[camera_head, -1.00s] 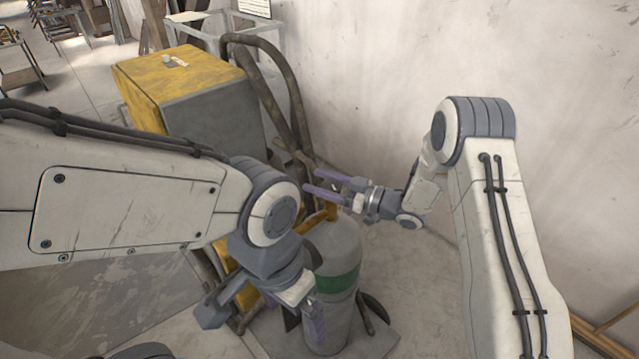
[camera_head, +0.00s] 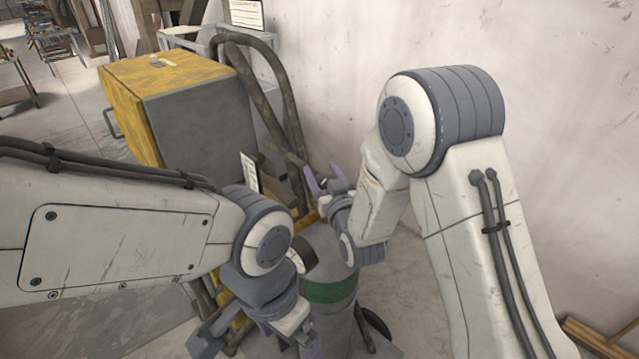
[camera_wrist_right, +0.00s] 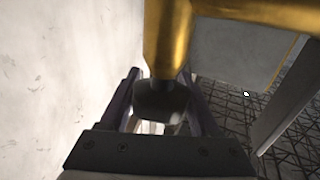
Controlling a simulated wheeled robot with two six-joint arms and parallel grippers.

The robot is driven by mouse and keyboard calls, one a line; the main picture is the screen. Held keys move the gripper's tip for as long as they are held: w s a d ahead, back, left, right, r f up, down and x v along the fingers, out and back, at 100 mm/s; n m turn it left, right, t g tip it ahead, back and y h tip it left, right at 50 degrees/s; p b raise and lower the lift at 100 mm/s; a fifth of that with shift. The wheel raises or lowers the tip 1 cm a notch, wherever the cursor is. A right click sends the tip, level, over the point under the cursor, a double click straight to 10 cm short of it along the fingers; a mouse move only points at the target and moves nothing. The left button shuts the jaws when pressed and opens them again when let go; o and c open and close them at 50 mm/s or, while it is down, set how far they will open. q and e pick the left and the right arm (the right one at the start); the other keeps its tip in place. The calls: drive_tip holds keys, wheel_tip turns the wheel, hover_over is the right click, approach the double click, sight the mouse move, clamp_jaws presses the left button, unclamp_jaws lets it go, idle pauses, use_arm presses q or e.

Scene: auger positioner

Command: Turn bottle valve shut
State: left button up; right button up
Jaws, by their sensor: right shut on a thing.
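The grey gas bottle (camera_head: 335,325) with a green band stands upright at the lower middle of the head view. My right gripper (camera_head: 325,180) is above its top, where my own wrist hides much of the valve area. In the right wrist view, the purple fingers (camera_wrist_right: 160,110) stand on either side of a dark grey block, the valve (camera_wrist_right: 160,98), just under a yellow bar (camera_wrist_right: 168,45). The gripper is shut on it. My left gripper (camera_head: 258,342) hangs low beside the bottle, its fingers apart and empty, partly cut by the frame's edge.
A yellow and grey cabinet (camera_head: 195,120) stands behind and left of the bottle. Thick dark hoses (camera_head: 285,95) loop beside it. A pale wall (camera_head: 540,90) closes off the right side. Wooden boards (camera_head: 590,340) lie at lower right.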

use_arm(q)
drive_tip(key=shift+f+b, duration=0.75)
drive_tip(key=shift+f, duration=0.3)
use_arm(e)
drive_tip(key=shift+d+f+m+t+h, duration=0.15)
drive_tip(key=shift+m+h, duration=0.35)
drive_tip(key=shift+h, duration=0.25)
drive_tip(key=shift+d+r+m+t+h, duration=0.15)
drive_tip(key=shift+m+h, duration=0.35)
drive_tip(key=shift+h, duration=0.25)
drive_tip(key=o, duration=1.4)
drive_tip(key=shift+c, duration=0.2)
